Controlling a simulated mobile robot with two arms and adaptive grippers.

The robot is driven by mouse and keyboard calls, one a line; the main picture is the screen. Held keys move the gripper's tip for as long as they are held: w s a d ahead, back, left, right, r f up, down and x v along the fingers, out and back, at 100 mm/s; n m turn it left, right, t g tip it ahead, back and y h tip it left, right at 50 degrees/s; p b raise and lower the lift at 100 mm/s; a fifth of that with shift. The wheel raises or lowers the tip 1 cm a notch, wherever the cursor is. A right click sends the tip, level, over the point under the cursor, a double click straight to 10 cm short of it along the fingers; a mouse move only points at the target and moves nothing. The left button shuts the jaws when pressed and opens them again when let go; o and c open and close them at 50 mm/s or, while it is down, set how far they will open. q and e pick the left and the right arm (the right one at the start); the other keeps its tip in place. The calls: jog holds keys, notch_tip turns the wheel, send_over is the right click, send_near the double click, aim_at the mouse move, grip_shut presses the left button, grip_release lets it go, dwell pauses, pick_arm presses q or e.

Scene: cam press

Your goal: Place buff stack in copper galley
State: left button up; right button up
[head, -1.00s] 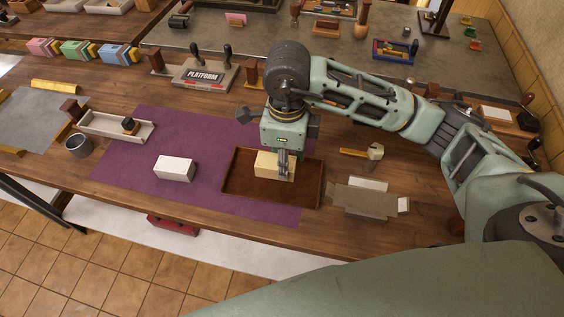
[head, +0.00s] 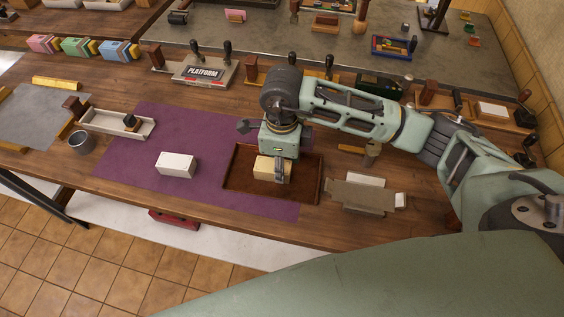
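The buff stack (head: 264,168) is a pale tan block over the left middle of the copper galley (head: 301,190), a shallow brown-red tray with a low rim. My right gripper (head: 282,173) points down into the tray. Its fingers straddle the stack near its right end and appear closed on it. The far finger and the underside of the stack are hidden, so I cannot tell whether the stack touches the tray floor. My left gripper is not in view.
A white block (head: 176,165) lies on the purple mat (head: 135,150) left of the tray. A metal cup (head: 82,143) and a long pale tray (head: 118,123) are at the left. The mat's front is clear.

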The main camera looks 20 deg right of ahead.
jog(key=shift+o, duration=1.1)
jog(key=shift+r+p, duration=0.3)
jog(key=shift+w+r+b, duration=0.1)
jog(key=shift+r+b, duration=0.2)
jog(key=shift+b, duration=0.1)
notch_tip(320, 180, up, 11)
jog(key=b, duration=0.2)
jog(key=shift+b, duration=0.35)
